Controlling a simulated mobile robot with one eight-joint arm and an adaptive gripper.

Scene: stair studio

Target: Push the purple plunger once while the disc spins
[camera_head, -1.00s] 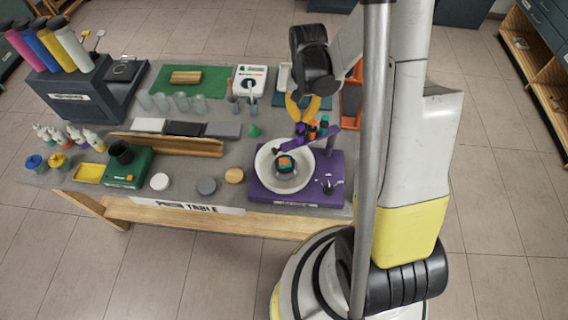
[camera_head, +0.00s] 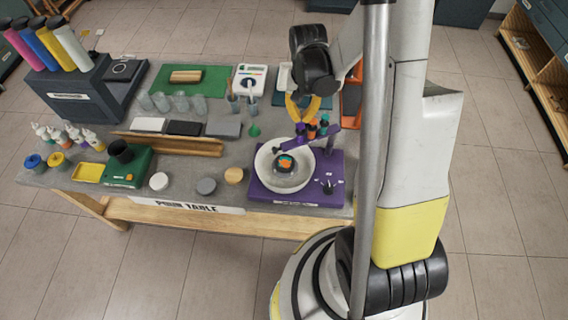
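The purple spin machine (camera_head: 335,165) stands at the front right of the table, with a white bowl (camera_head: 263,170) on it. A small disc (camera_head: 285,163) with orange and teal patches lies in the middle of the bowl. A row of small plungers sits on the arm behind the bowl. The purple plunger (camera_head: 300,129) is at its left end, beside an orange-topped one (camera_head: 312,127). My gripper (camera_head: 301,119) points down with yellow fingers just above and behind the purple plunger. Contact and the fingertip gap are too small to tell.
A black knob (camera_head: 327,186) is on the machine's front right. Brush cups (camera_head: 243,104), a green cone (camera_head: 254,130) and a white device (camera_head: 250,78) stand nearby. Round pucks (camera_head: 206,186) lie left of the machine. An orange tray (camera_head: 351,103) is behind my arm.

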